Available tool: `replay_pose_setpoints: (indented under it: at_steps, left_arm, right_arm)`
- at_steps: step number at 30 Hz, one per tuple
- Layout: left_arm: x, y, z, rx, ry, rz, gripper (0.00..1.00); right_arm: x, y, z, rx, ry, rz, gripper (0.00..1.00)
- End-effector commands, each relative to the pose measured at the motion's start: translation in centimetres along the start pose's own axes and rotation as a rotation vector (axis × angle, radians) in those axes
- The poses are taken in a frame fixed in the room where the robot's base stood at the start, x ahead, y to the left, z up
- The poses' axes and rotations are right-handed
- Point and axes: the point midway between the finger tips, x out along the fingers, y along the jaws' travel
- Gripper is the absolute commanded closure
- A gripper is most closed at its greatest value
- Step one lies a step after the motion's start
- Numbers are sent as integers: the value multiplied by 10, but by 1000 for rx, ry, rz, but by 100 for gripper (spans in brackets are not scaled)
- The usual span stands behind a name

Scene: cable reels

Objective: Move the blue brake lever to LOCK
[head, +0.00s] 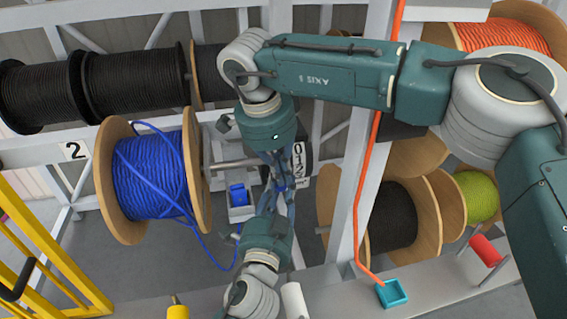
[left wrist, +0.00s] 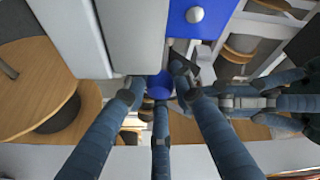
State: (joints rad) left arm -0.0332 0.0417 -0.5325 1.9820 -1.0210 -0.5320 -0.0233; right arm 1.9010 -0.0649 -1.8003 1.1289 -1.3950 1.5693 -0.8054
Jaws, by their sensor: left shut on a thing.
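In the left wrist view a round blue knob (left wrist: 160,85), which looks like the end of the brake lever, sits between the fingertips of my left gripper (left wrist: 160,92). The fingers close around it from both sides and below. In the head view my left gripper (head: 270,198) reaches up from the bottom centre, and its fingers hide the lever. My right gripper (head: 284,185) comes down from above, with its fingers close to or overlapping the left ones. Its fingers also show at the right of the left wrist view (left wrist: 262,100); their opening is unclear. No LOCK marking is readable.
A large reel of blue cable (head: 150,175) stands left of my grippers. A small grey unit with a blue part (head: 238,195) and a numbered black dial (head: 299,160) are close by. A white post (head: 350,190) stands to the right.

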Motion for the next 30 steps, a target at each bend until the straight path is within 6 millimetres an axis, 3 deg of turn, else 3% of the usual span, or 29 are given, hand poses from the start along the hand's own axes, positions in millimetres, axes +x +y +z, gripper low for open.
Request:
replay_pose_setpoints:
  at_steps: [11, 16, 23, 24, 26, 30]
  left_arm:
    - [0, 0, -5, -4, 11, 0, 100]
    - [0, -1, -5, -4, 11, -1, 100]
    - [0, -2, -6, -5, 13, -3, 100]
    - [0, -2, -6, -5, 14, -3, 68]
    - [0, -2, -6, -5, 14, -3, 56]
    - [0, -2, -4, -4, 10, -3, 56]
  right_arm:
    - [2, 0, 1, -1, 0, 0, 100]
    - [16, 1, 6, -3, -1, 2, 100]
    - [18, 1, 7, -3, 0, 3, 100]
    - [19, 1, 7, -4, 0, 3, 100]
    - [19, 1, 7, -4, 0, 4, 100]
    - [18, 1, 6, -3, 1, 3, 100]
